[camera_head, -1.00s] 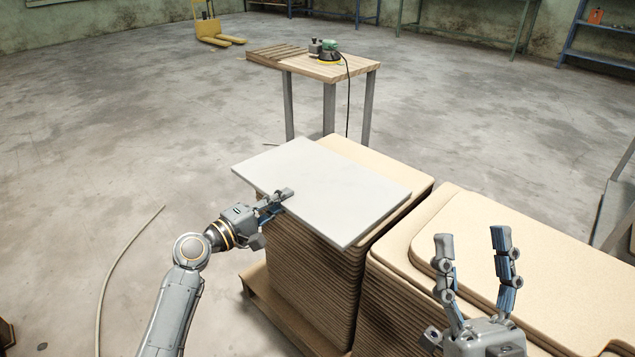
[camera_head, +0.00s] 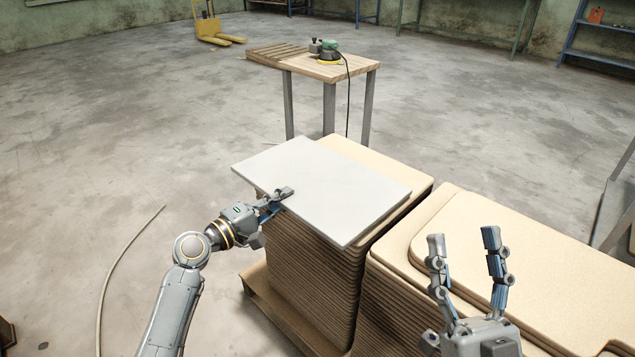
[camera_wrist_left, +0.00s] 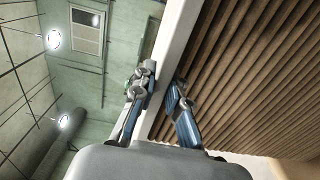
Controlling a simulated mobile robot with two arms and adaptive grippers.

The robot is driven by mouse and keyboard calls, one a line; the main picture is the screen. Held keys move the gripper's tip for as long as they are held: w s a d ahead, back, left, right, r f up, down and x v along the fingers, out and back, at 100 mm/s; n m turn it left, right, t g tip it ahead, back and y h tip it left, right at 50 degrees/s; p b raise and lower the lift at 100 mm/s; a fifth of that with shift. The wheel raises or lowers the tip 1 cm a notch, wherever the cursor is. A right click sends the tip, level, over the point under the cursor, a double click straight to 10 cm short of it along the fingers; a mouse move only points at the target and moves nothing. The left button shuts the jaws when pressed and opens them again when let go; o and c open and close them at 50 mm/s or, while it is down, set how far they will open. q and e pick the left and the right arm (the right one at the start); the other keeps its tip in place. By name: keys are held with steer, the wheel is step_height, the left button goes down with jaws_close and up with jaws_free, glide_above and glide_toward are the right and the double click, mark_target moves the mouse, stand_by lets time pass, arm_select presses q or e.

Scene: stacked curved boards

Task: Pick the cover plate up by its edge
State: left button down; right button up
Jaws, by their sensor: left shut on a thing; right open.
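The cover plate (camera_head: 325,185) is a flat light-grey board lying on top of the left stack of curved boards (camera_head: 310,275). My left gripper (camera_head: 279,199) is shut on the plate's near left edge, one finger above it and the other below. In the left wrist view the plate's pale edge (camera_wrist_left: 176,40) runs between the two fingers (camera_wrist_left: 160,100), beside the layered brown boards (camera_wrist_left: 245,75). My right gripper (camera_head: 465,265) is open and empty, fingers pointing up, in front of the right stack.
A second stack of tan boards (camera_head: 530,255) stands close at the right. The left stack rests on a wooden pallet (camera_head: 283,320). Behind is a small table (camera_head: 345,71) with a green sander (camera_head: 329,52) and its cord. A hose (camera_head: 118,262) lies on open floor at the left.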

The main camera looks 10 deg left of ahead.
arm_select(q)
steer(key=shift+r+p, duration=0.55)
steer(key=shift+r, duration=0.3)
steer(key=shift+r+p, duration=0.75)
steer(key=shift+r, duration=0.3)
steer(key=shift+r+p, duration=0.65)
steer(key=shift+p, duration=0.15)
arm_select(e)
steer(key=w+f+g+h, duration=0.1)
steer(key=f+g+h, duration=0.1)
steer(key=f+g, duration=0.3)
steer(key=w+d+f+g+h, duration=0.1)
steer(key=f+g, duration=0.5)
steer(key=f, duration=0.6)
steer(key=shift+w+d+h, duration=0.3)
steer(key=shift+w+h, duration=0.4)
steer(key=shift+w, duration=0.05)
